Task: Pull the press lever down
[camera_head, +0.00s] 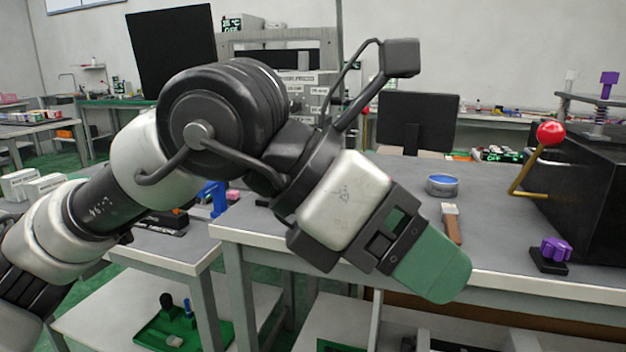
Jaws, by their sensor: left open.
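The press lever is a bent brass rod (528,172) with a red ball knob (551,133) at its top end, at the right of the head view. The rod's lower end meets the side of a black box-shaped press (585,190), and the knob stands up above that end. My left gripper (433,264) reaches in from the left with green fingers pointing down to the right. It is open, with nothing seen between its fingers, and is left of and lower in the picture than the lever, apart from it. My right gripper is out of view.
On the grey table (330,215) are a blue-topped tin (442,185), a brush (452,224) close beside my fingers, and a purple part on a black base (550,255). A dark monitor (417,122) stands behind. Table top between brush and lever is clear.

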